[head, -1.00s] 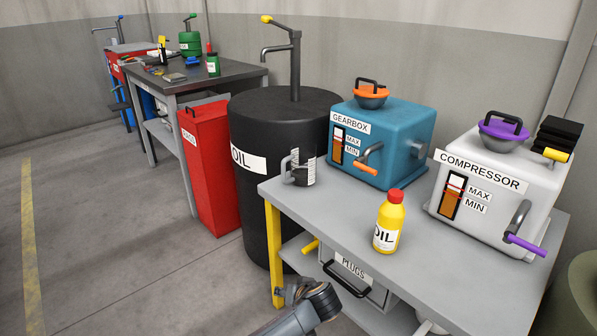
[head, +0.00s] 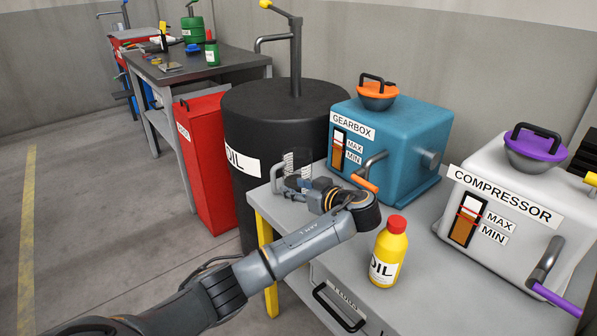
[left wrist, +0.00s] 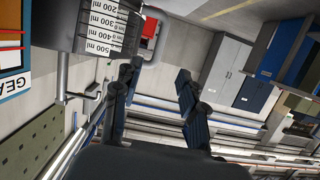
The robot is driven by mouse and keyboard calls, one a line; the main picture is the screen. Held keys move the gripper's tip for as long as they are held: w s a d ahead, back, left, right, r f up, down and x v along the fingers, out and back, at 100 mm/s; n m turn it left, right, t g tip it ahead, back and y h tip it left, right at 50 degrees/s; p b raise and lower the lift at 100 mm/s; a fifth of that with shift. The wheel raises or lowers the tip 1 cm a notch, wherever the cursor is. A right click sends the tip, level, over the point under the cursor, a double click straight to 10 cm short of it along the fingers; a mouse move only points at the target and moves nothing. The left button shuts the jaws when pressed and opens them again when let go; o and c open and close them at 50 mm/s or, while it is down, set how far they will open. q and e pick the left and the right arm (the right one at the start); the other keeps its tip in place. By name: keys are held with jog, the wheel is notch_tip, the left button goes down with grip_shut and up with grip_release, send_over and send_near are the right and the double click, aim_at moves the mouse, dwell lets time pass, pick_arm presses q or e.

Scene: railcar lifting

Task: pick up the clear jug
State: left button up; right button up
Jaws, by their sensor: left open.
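The clear jug (head: 297,160), with a printed ml scale, stands on the grey table's back left corner beside the gearbox. Its handle points left. In the left wrist view the jug (left wrist: 102,28) is at the upper left, its scale upside down. My left gripper (head: 303,184) is in front of the jug in the head view and hides its lower part. In the left wrist view the gripper (left wrist: 157,77) has its fingers apart with nothing between them; the jug is off to one side. I cannot tell whether they touch. My right gripper is not in view.
The blue gearbox (head: 400,135), with an orange-handled tap (head: 366,183), stands close right of the gripper. A yellow oil bottle (head: 388,252) and the white compressor (head: 500,205) are further right. A black oil drum (head: 260,125) stands behind the grey table (head: 425,275).

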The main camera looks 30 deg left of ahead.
aim_at(275, 180)
pick_arm(q)
jog(key=x, duration=0.5)
jog(key=shift+s+a, duration=0.1)
jog(key=shift+a, duration=0.2)
jog(key=x, duration=0.5)
jog(key=shift+w+a+f+b, duration=0.15)
jog(key=shift+w+f+b, duration=0.15)
jog(key=shift+b, duration=0.1)
jog(key=shift+a+f, duration=0.1)
jog(key=shift+a, duration=0.1)
jog(key=shift+w, duration=0.1)
grip_shut()
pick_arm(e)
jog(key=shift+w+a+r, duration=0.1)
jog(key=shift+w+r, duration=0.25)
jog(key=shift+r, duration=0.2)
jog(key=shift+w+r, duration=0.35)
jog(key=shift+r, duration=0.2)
